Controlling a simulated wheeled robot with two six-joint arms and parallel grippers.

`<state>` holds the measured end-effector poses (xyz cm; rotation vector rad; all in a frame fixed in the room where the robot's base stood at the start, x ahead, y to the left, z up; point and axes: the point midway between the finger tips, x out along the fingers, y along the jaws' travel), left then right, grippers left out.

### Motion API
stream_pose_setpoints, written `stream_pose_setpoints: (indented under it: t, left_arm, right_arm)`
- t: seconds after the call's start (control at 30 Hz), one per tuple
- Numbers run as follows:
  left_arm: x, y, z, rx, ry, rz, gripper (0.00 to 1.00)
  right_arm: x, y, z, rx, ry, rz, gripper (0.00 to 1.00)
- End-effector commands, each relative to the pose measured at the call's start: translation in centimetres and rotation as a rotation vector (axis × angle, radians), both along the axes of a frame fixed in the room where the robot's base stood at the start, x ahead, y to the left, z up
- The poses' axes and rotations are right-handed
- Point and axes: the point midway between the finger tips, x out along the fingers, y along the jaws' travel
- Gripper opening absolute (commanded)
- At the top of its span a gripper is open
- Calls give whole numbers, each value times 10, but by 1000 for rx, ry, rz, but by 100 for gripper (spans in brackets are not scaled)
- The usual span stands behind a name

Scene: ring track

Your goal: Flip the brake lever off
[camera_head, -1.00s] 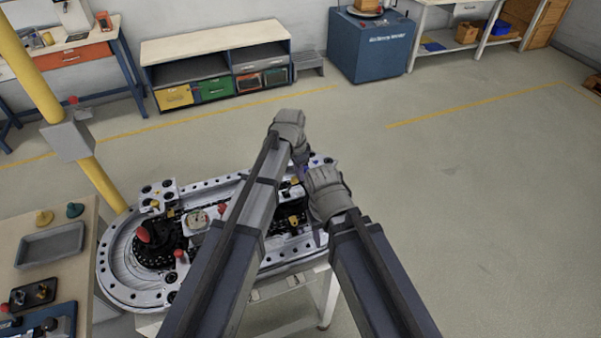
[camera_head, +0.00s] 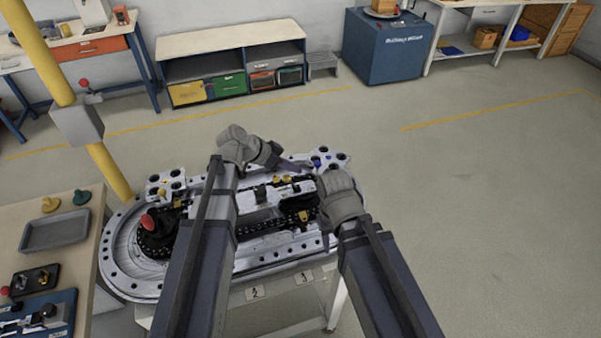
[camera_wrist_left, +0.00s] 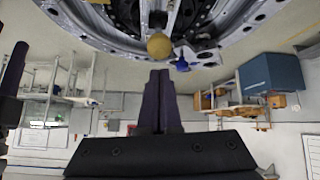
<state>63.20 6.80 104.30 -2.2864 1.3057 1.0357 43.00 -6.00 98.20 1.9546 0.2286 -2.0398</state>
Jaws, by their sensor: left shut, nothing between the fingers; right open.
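A lever with a red knob (camera_head: 148,222) stands at the left end of the ring track (camera_head: 120,262); I cannot tell whether it is the brake lever. A blue knob (camera_head: 318,161) sits at the track's far right edge. My left gripper (camera_head: 296,170) is shut and empty above the track's far side, its fingers pointing right. In the left wrist view its shut fingers (camera_wrist_left: 158,78) point towards a tan round knob (camera_wrist_left: 159,45), with a blue part (camera_wrist_left: 180,65) beside it. My right gripper (camera_head: 326,208) is open over the track's right end; its fingers are mostly hidden.
A yellow post (camera_head: 110,172) with a grey box (camera_head: 77,122) rises left of the track. A side bench (camera_head: 30,225) with a grey tray (camera_head: 56,230) stands at the left. The floor right of the track is clear.

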Motion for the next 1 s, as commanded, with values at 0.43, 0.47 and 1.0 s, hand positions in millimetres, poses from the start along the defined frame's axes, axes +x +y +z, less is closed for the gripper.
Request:
stream_pose_setpoints:
  t: [0.43,0.47,1.0]
  left_arm:
    - [-9,21,-5,-41,-18,0,0]
    - [-9,21,-5,-41,-18,0,0]
    - [-11,26,-7,-35,-15,0,0]
  right_arm:
    - [0,0,-12,0,0,0,50]
    - [0,0,-12,0,0,0,50]
    - [0,0,-13,0,0,0,50]
